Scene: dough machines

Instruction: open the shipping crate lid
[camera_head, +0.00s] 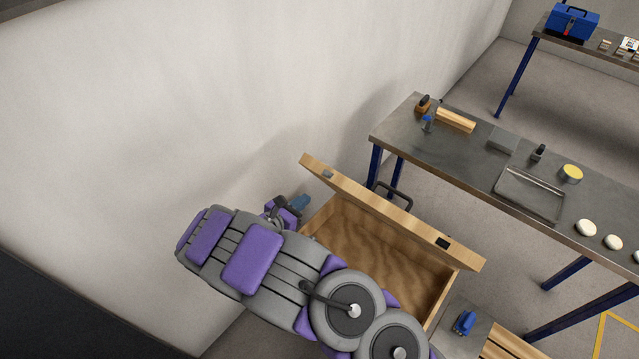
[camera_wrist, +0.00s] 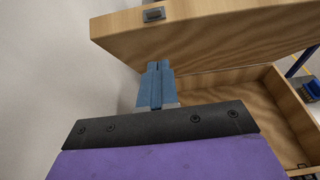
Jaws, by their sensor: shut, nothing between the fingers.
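The wooden shipping crate (camera_head: 424,312) stands on the floor beside the wall, and its empty inside shows. Its lid (camera_head: 385,207) is raised and tilted up, with metal latch plates near its front edge. In the wrist view the lid (camera_wrist: 215,40) spans the top, above the open crate (camera_wrist: 255,110). My gripper (camera_wrist: 159,67) is shut and empty, with its blue fingertips just below the lid's edge. I cannot tell whether they touch it. In the head view my gripper (camera_head: 301,202) is at the crate's left side, and my arm hides part of the crate.
A blue-topped object (camera_head: 464,322) is right of the crate. The wall (camera_head: 200,100) is close on the left.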

